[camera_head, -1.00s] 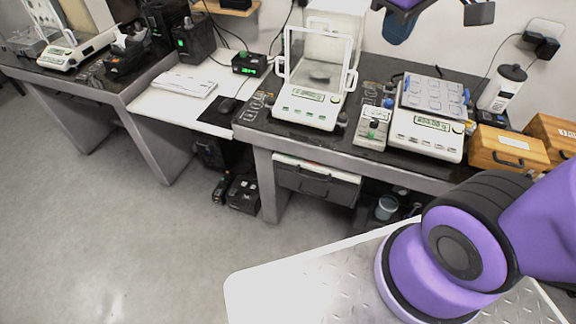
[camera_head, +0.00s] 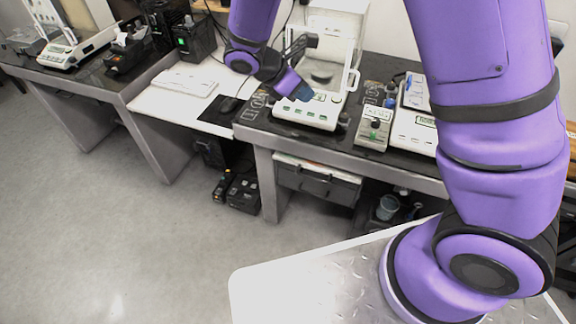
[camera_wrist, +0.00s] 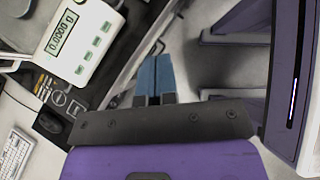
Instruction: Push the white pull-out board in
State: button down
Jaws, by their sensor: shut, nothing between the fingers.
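A white board (camera_head: 175,108) lies between the two dark tables and carries a keyboard and mouse. A thin white panel (camera_head: 318,168) also shows under the right table's edge, above dark drawers. I cannot tell for sure which is the pull-out board. My gripper (camera_head: 299,92) is above the right table in the head view, in front of the glass-shielded balance and apart from both white boards. Its blue fingers (camera_wrist: 153,76) are shut and empty in the wrist view. The white board's left part shows in the head view; my arm does not hide it.
The balance (camera_head: 308,112) stands close behind my gripper; its display shows in the wrist view (camera_wrist: 80,40). A small control box (camera_head: 375,128) and another balance (camera_head: 410,130) stand to its right. Black boxes (camera_head: 240,192) sit on the floor. The floor at left is clear.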

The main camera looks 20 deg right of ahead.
jog(key=w+a+f+n+t+h, duration=0.1)
jog(key=a+f+n+t+h, duration=0.2)
jog(key=f+n, duration=0.45)
jog(key=w+a+f+n+t+h, duration=0.15)
jog(key=a+f+n, duration=0.25)
jog(key=f, duration=0.7)
jog(key=n+t+y, duration=0.3)
jog(key=n+t, duration=0.7)
jog(key=n, duration=0.5)
send_near(290, 160)
jog(key=x, duration=0.7)
jog(key=shift+w+d+f, duration=0.15)
jog(key=shift+d, duration=0.05)
jog(key=x, duration=0.4)
jog(key=shift+w+d, duration=0.15)
jog(key=shift+w, duration=0.2)
jog(key=shift+d+r, duration=0.1)
jog(key=shift+r, duration=0.1)
